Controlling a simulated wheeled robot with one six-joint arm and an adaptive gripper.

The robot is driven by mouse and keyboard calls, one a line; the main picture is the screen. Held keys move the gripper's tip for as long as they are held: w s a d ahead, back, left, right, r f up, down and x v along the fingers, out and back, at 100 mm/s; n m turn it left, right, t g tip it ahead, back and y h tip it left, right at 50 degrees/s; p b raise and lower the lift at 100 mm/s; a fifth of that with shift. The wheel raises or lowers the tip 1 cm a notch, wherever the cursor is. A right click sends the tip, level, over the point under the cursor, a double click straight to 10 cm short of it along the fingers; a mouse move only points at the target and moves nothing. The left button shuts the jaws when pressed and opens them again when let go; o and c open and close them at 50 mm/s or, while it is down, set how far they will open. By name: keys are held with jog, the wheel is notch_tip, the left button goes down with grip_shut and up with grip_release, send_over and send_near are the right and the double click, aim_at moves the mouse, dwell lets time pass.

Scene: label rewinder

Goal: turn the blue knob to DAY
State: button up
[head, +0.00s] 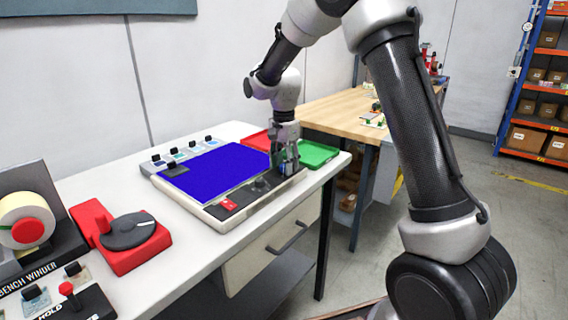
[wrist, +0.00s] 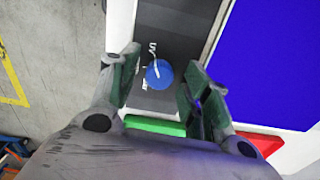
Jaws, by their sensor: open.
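The blue knob (wrist: 159,75) is round, with a white pointer line running toward the top of the wrist picture. It sits on a dark panel strip (wrist: 172,20) with small white lettering beside it, too small to read surely; I cannot tell which mark is DAY. My gripper (wrist: 161,78) is open, its green-padded fingers on either side of the knob. A gap shows on the left; I cannot tell if the right finger touches. In the head view my gripper (head: 285,160) points down at the right end of the console, and the knob is mostly hidden behind the fingers.
The console has a blue screen (head: 215,172) and a red switch (head: 228,204). A green tray (head: 316,154) and a red tray (head: 257,141) lie close to my gripper. A red unit with a grey dial (head: 127,231) stands at the left.

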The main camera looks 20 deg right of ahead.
jog(key=shift+f, duration=0.1)
jog(key=c, duration=1.1)
jog(key=shift+o, duration=0.2)
